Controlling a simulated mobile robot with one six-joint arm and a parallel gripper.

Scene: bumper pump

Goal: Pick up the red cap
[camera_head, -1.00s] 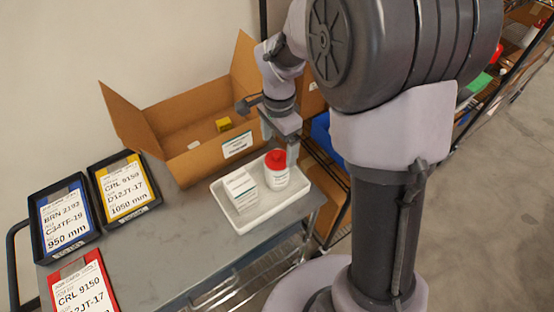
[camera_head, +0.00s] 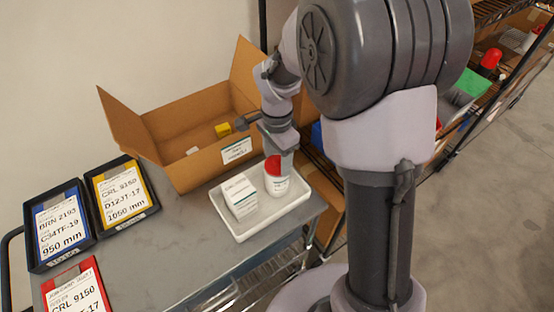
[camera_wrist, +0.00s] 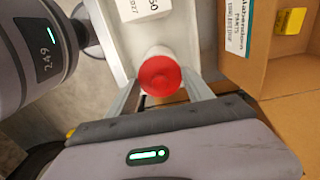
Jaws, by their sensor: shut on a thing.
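The red cap (camera_head: 273,165) sits on top of a white bottle (camera_head: 276,184), which stands upright in a white tray (camera_head: 252,232). In the wrist view the cap (camera_wrist: 160,76) shows as a round red disc seen from above. My gripper (camera_wrist: 164,88) has one finger on each side of it. My gripper (camera_head: 279,167) points down over the bottle in the head view, and its near finger covers part of the cap. It is shut on the capped bottle; whether the fingers press on the cap or the bottle's upper wall is hard to tell.
A white box (camera_head: 239,195) stands left of the bottle in the tray. An open cardboard box (camera_head: 190,160) with a small yellow item (camera_head: 222,130) is behind. Blue (camera_head: 60,228), yellow (camera_head: 124,193) and red (camera_head: 76,292) labelled bins are at left. Bare cart top lies between.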

